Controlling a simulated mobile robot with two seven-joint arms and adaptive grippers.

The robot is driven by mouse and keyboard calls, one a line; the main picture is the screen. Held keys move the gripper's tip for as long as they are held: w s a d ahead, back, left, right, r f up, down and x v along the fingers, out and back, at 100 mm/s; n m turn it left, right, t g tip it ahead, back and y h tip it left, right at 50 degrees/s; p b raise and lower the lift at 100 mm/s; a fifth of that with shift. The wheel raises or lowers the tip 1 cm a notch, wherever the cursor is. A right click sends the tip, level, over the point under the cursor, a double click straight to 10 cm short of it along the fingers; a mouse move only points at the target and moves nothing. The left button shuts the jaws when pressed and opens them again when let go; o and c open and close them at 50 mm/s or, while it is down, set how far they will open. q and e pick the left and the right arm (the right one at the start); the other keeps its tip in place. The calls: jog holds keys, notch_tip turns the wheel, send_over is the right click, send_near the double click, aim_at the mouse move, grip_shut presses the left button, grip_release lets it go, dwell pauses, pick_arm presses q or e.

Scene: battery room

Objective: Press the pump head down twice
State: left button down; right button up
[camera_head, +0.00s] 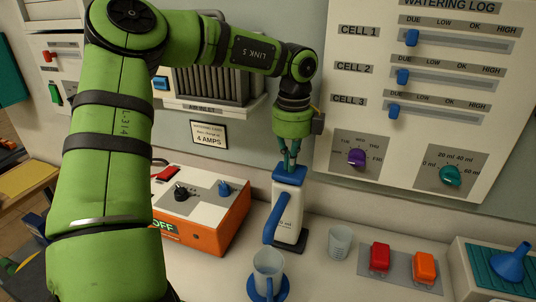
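A white pump bottle (289,211) with a blue pump head (290,174) and a blue spout (273,217) stands upright on the counter. A clear cup (268,264) on a blue base is below the spout. My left gripper (289,164) points down directly over the pump head, its fingertips close together and at the top of the head. I cannot tell whether they touch it. Nothing shows between the fingers. My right gripper is not in view.
An orange and white box (204,240) with knobs stands left of the bottle. Right of it are a small clear cup (340,241), red (380,256) and orange (424,266) buttons, and a blue funnel (510,262). A panel with sliders (420,90) is on the wall behind.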

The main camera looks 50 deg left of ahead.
pick_arm(q)
jog(key=shift+r+p, duration=1.65)
jog(key=shift+r, duration=1.25)
jog(key=shift+f, duration=0.2)
jog(key=shift+f+b, duration=2.95)
jog(key=shift+r, duration=0.2)
jog(key=shift+r+p, duration=2.05)
jog(key=shift+r, duration=0.9)
jog(key=shift+r+p, duration=2)
jog(key=shift+r, duration=1)
